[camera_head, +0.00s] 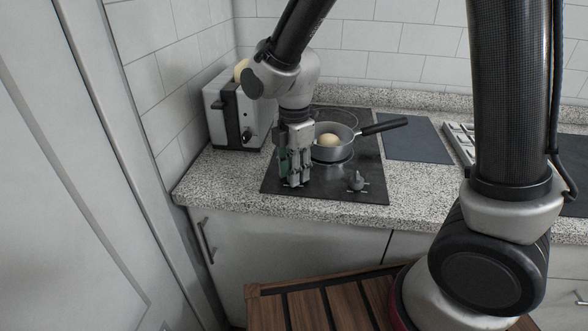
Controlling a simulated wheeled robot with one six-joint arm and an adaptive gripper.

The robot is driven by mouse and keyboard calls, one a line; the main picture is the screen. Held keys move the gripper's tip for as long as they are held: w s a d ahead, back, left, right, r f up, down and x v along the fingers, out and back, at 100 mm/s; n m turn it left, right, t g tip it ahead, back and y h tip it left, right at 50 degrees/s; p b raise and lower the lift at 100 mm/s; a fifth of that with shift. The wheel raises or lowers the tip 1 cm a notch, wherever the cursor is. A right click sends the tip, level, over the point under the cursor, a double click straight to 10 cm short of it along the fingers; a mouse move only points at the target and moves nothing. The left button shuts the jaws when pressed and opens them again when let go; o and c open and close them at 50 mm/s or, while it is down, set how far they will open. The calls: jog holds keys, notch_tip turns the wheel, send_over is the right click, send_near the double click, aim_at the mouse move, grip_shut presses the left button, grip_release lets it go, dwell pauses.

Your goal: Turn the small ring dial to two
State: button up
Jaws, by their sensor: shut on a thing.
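The black hob (330,183) is set in the speckled countertop and has two dials along its front edge. The right dial (356,181) is a grey knob with pale marks around it, and it stands clear of my gripper. My gripper (294,176) points down at the hob's front left and is shut on the left dial. Its fingers hide almost all of that dial, so I cannot read its setting. One cooking ring (335,115) shows at the back of the hob; I cannot tell which dial belongs to which ring.
A grey pan (334,152) with a pale egg-like thing (329,140) in it sits on the hob, close right of my gripper. Its black handle (384,126) points right. A toaster (229,117) stands at left, and a dark board (418,139) lies at right.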

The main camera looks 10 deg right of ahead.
jog(key=shift+m, duration=0.3)
jog(key=m, duration=1.3)
jog(key=shift+m, duration=0.3)
jog(key=m, duration=0.3)
jog(key=shift+m, duration=0.3)
jog(key=m, duration=0.3)
jog(key=shift+m, duration=0.3)
jog(key=m, duration=0.6)
jog(key=shift+m, duration=0.3)
